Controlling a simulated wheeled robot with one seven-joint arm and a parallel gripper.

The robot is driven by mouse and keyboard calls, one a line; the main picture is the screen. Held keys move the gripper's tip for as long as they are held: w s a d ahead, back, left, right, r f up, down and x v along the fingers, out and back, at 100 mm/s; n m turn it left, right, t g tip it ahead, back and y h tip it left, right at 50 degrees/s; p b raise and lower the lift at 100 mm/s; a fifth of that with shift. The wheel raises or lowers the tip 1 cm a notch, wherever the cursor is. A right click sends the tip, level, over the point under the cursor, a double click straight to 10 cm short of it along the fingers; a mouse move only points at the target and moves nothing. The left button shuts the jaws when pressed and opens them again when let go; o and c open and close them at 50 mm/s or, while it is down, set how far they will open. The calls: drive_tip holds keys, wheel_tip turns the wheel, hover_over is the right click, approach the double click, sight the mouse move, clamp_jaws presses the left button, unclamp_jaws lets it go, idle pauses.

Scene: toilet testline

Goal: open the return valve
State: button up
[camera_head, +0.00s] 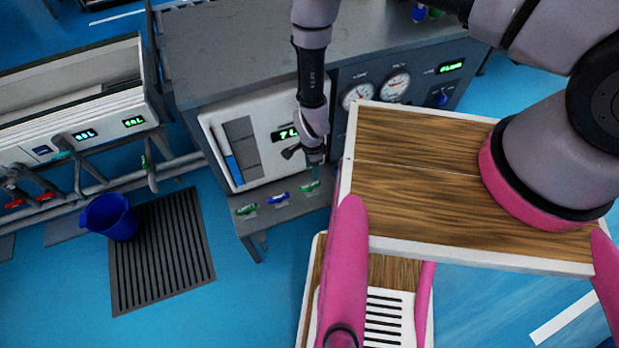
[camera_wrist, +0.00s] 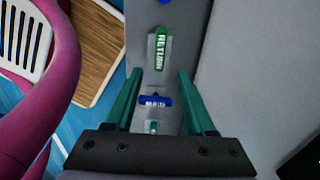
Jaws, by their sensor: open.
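The return valve's green handle (camera_wrist: 161,48), marked RETURN, lies lengthwise along the grey ledge in the wrist view. A blue handle (camera_wrist: 155,100) lies crosswise and shows between the fingers. I cannot tell how far the fingers are above the handles.
The grey cabinet (camera_head: 250,130) with gauges stands behind. A wood-topped cart (camera_head: 430,140) is at right. A blue bucket (camera_head: 110,217) stands beside a floor grate (camera_head: 160,250).

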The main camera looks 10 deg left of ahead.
sight(311, 185)
wheel_tip(311, 185, down, 10)
drive_tip(key=shift+r, duration=0.2)
clamp_jaws()
